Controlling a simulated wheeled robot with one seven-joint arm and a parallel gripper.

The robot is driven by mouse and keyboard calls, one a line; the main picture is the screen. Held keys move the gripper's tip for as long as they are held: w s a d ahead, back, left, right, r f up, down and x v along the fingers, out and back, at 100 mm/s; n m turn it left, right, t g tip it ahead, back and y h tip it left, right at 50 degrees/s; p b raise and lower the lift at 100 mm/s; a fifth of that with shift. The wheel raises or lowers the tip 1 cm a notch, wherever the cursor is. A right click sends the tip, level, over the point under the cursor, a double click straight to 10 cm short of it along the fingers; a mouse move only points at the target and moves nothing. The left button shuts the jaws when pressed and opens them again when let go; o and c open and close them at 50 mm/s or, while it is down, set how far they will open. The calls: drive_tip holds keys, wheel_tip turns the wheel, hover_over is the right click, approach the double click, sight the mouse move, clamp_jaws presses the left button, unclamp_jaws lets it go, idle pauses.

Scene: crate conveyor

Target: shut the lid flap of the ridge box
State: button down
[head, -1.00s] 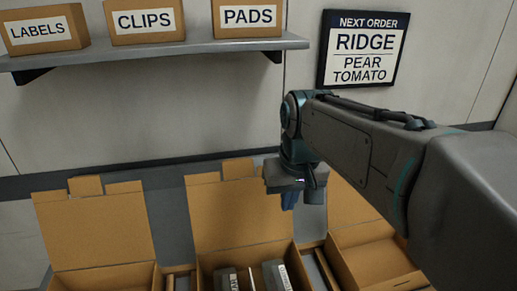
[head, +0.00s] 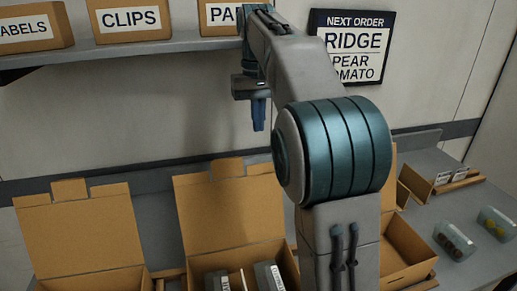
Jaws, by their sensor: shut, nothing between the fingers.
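Three brown cardboard boxes stand in a row with their lid flaps raised. The left box's lid flap (head: 80,238) and the middle box's lid flap (head: 232,212) are upright, leaning back. The right box (head: 405,252) is partly hidden behind my arm, as is its lid. No name shows on any box, so I cannot tell which is the ridge box. Grey labelled items (head: 268,274) lie in the middle box. My gripper (head: 259,124) is shut and empty, pointing down, above the middle lid's top edge and apart from it.
A shelf (head: 130,52) with LABELS, CLIPS and PADS boxes hangs behind; my wrist is close to the PADS box (head: 222,15). An order sign (head: 350,45) reads RIDGE, PEAR, TOMATO. Two clear tubs (head: 455,242) (head: 497,224) and a wooden card holder (head: 460,182) sit at the right.

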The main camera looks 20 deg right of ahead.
wheel_tip(320, 180, down, 10)
drive_tip(key=shift+s+b, duration=0.25)
drive_tip(key=shift+b, duration=0.2)
drive_tip(key=shift+r, duration=0.1)
